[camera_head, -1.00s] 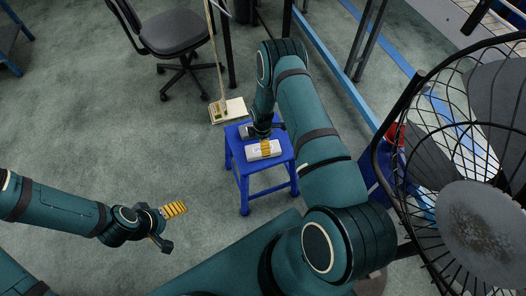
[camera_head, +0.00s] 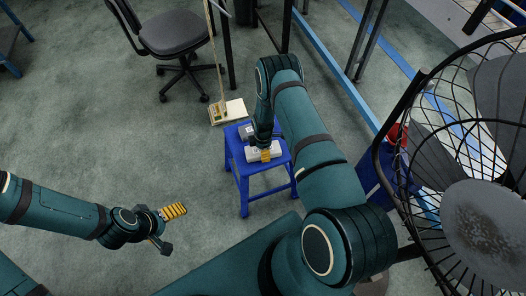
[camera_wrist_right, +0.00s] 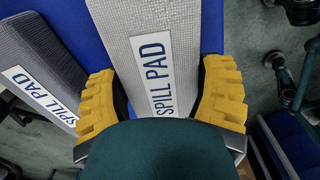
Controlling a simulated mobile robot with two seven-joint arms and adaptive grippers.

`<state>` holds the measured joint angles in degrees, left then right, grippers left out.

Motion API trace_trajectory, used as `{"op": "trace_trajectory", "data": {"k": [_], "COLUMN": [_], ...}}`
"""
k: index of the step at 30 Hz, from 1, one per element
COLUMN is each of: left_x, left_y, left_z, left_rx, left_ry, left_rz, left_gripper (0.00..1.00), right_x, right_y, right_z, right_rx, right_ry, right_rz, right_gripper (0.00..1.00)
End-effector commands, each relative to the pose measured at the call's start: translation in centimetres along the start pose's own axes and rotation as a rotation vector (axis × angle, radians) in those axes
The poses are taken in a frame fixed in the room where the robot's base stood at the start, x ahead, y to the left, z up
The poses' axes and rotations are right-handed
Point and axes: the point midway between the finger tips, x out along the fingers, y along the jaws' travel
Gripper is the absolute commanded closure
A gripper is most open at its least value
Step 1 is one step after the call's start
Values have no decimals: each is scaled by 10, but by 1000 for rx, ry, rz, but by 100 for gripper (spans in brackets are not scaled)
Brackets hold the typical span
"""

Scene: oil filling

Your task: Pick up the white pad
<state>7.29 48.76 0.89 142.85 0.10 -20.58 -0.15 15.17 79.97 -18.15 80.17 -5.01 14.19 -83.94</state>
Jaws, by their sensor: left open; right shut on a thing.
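The white pad (camera_head: 252,156) is at the blue stool (camera_head: 244,178), on its front part in the head view. In the right wrist view the pad (camera_wrist_right: 148,45) is light grey-white with a "SPILL PAD" label, between the yellow fingers. My right gripper (camera_head: 265,154) is shut on it from above, also in the right wrist view (camera_wrist_right: 160,92). I cannot tell if the pad is clear of the seat. A darker grey pad (camera_wrist_right: 42,65), also labelled, lies to the left of it in the wrist view. My left gripper (camera_head: 170,228) is open and empty over the floor.
A black office chair (camera_head: 174,38) is at the back. A large caged fan (camera_head: 470,200) fills the right side. The floor left of the stool is clear.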

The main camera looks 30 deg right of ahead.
Motion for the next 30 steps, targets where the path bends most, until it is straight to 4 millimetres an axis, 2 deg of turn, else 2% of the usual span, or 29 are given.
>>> {"op": "trace_trajectory", "data": {"k": [7,21,25,30], "left_x": [-2,-23,-25,-25], "left_y": [1,8,9,9], "left_z": [0,2,2,3], "left_rx": [0,-2,-2,-2], "left_ry": [-1,-11,-13,-13], "left_rz": [0,1,1,1], "left_gripper": [11,11,11,11], "right_x": [-6,-87,-98,-101], "right_y": [0,1,0,0], "right_z": [0,0,0,0], "right_rx": [0,0,0,0], "right_ry": [0,0,0,0], "right_rz": [1,1,1,0], "right_gripper": [66,66,66,66]}}
